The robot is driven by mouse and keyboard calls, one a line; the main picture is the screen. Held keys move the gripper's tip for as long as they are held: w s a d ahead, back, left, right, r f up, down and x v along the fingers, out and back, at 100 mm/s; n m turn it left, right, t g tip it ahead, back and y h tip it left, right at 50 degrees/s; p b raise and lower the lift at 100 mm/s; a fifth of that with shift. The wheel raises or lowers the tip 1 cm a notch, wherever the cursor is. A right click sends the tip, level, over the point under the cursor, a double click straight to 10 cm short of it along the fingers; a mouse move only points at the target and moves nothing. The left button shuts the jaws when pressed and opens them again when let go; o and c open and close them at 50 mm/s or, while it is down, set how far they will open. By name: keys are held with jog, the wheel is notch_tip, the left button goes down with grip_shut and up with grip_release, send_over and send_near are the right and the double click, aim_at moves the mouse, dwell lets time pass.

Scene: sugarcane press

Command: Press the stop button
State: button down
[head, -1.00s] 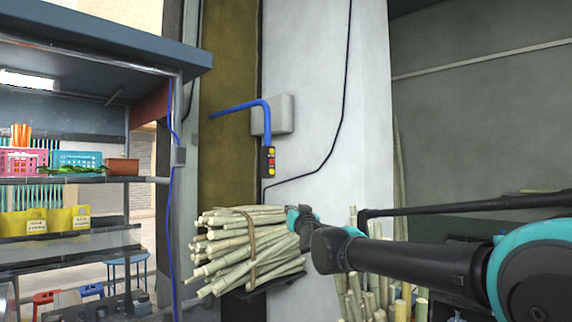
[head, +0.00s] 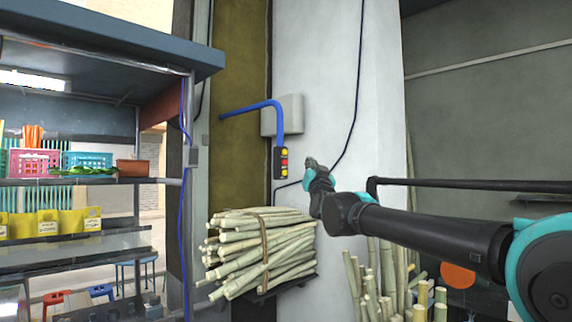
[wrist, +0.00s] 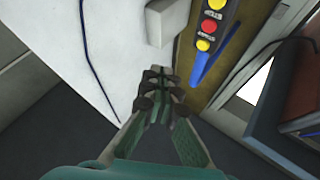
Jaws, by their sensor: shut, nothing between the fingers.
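The black control box (head: 281,163) hangs at the end of a blue conduit on the wall. It has a red button (head: 284,162) between two yellow buttons. In the wrist view the red button (wrist: 209,27) shows near the top, right of centre, with small labels too blurred to read. My gripper (head: 309,161) is to the right of the box in the head view, at about the same height, and apart from it. In the wrist view my gripper (wrist: 160,78) is shut and empty, its fingertips below and left of the buttons.
A grey wall box (head: 284,115) is above the control box. A tied bundle of cane (head: 262,250) rests on a support below. More cane (head: 375,285) stands at the lower right. A shelf unit (head: 80,182) with baskets is at the left. A dark cable (head: 352,120) runs down the white wall.

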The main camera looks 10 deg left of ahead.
jog(key=w+a, duration=0.5)
jog(key=a, duration=0.2)
jog(key=shift+w, duration=0.15)
jog(key=shift+w, duration=0.1)
dwell(1.5)
jog(key=shift+w+a, duration=0.15)
jog(key=shift+a, duration=0.1)
jog(key=shift+w+a, duration=0.3)
jog(key=shift+a, duration=0.1)
dwell(0.7)
dwell(0.4)
jog(key=shift+s+d, duration=0.55)
jog(key=shift+d, duration=0.15)
jog(key=shift+d, duration=0.1)
jog(key=shift+s+d, duration=0.8)
jog(key=shift+d, duration=0.15)
jog(key=shift+s+d, duration=0.75)
jog(key=shift+d, duration=0.2)
